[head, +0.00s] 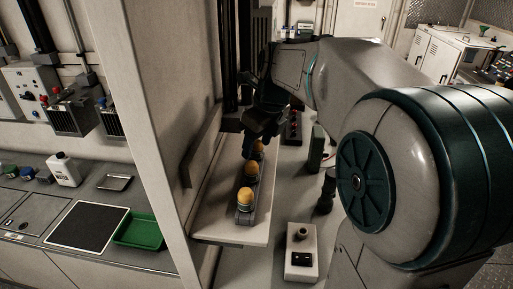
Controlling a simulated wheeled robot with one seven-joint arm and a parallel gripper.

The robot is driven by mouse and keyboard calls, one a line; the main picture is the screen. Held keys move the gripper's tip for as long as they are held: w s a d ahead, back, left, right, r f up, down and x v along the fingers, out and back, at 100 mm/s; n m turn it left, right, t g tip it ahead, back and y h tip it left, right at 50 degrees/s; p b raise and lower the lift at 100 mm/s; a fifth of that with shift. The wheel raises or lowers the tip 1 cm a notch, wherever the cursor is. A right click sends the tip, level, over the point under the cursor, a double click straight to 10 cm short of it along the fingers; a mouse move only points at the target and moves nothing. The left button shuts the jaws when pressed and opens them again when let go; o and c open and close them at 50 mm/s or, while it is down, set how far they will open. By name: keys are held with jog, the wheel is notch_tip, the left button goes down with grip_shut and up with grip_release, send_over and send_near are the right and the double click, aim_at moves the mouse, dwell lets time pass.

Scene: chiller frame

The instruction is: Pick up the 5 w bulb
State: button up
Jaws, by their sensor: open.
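Orange-yellow bulbs stand upright in a row in a dark grey holder (243,217) on a pale shelf. The nearest bulb (245,198) and the middle bulb (251,171) show clearly. A farther bulb (259,147) is partly hidden by my gripper (250,148). No wattage marks can be read, so I cannot tell which is the 5 W bulb. My gripper is open and points down at the far end of the row, at or just above the farther bulb. Whether it touches a bulb cannot be told; its fingertips are small and dark here.
The pale shelf (210,226) has a wall panel (150,110) close on its left. A white box with a black knob (301,252) and dark green cylinders (326,190) stand to the right. A green tray (139,229) lies on the left counter beyond the panel.

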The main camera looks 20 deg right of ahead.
jog(key=shift+x, duration=0.85)
jog(key=c, duration=1)
jog(key=shift+c, duration=0.2)
jog(key=shift+r, duration=0.1)
jog(key=shift+r, duration=0.6)
notch_tip(320, 180, up, 3)
jog(key=shift+f+b, duration=0.1)
jog(key=shift+b, duration=0.2)
jog(key=w+d+r, duration=0.7)
jog(key=w+d, duration=0.1)
jog(key=shift+w, duration=0.2)
